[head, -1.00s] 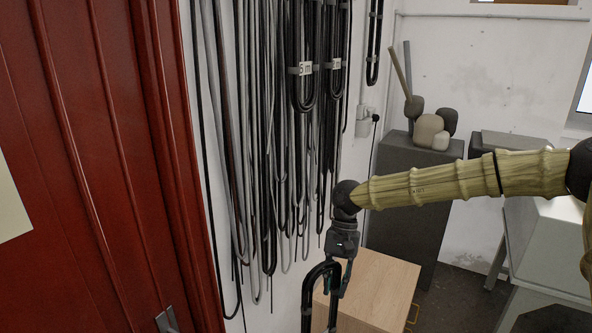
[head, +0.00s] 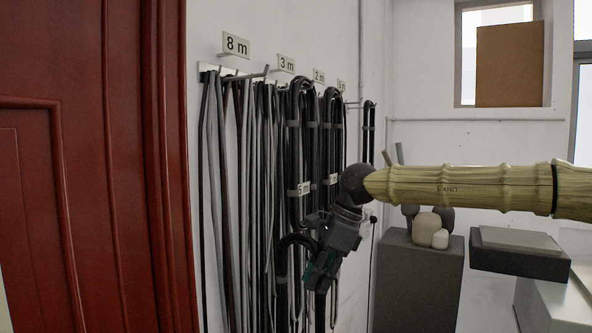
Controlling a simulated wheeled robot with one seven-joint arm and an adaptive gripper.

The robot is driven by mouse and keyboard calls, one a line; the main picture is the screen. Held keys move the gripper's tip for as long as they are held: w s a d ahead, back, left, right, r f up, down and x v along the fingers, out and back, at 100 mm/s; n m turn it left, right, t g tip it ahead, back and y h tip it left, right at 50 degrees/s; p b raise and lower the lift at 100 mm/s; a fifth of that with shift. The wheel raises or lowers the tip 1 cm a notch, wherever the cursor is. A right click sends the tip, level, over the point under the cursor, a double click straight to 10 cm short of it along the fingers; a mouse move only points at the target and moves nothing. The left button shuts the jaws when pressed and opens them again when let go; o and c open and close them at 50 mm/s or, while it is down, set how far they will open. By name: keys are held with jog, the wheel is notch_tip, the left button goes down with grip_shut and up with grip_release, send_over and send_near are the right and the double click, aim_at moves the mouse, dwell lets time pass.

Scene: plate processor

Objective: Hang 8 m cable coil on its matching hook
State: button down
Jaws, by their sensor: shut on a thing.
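My gripper (head: 322,268) is shut on a black cable coil (head: 291,240), whose curved top shows left of the fingers. The coil's lower part is partly hidden by the gripper, and no length label on it is readable. The "8 m" sign (head: 236,44) is on the white wall at upper left, next to the red door frame. A metal hook (head: 256,73) sticks out below it, with no coil seen on its outer end. My gripper is lower than this hook and to its right.
Loose grey and black cables (head: 232,180) hang along the wall. Banded black coils (head: 302,135) hang near the "3 m" sign (head: 286,63) and "2 m" sign (head: 319,76), close behind my gripper. The red door (head: 85,180) fills the left. A dark cabinet (head: 415,280) stands right.

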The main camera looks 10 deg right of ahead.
jog(key=s+a+r+m+t+h+p, duration=0.15)
jog(key=s+r+m, duration=0.3)
jog(key=r, duration=0.85)
jog(key=s+a+r+m+t+h+p, duration=0.1)
jog(key=s+a+r+m+p, duration=0.15)
jog(key=r+m, duration=0.7)
jog(key=s+a+r+m+t+h+p, duration=0.15)
jog(key=s+r, duration=0.25)
jog(key=r, duration=1.2)
jog(key=w+a+f+p, duration=0.1)
jog(key=w+a+f, duration=0.1)
jog(key=w+a, duration=0.4)
jog(key=shift+a+f+p, duration=0.25)
jog(key=shift+a+p, duration=0.1)
jog(key=shift+a, duration=1.05)
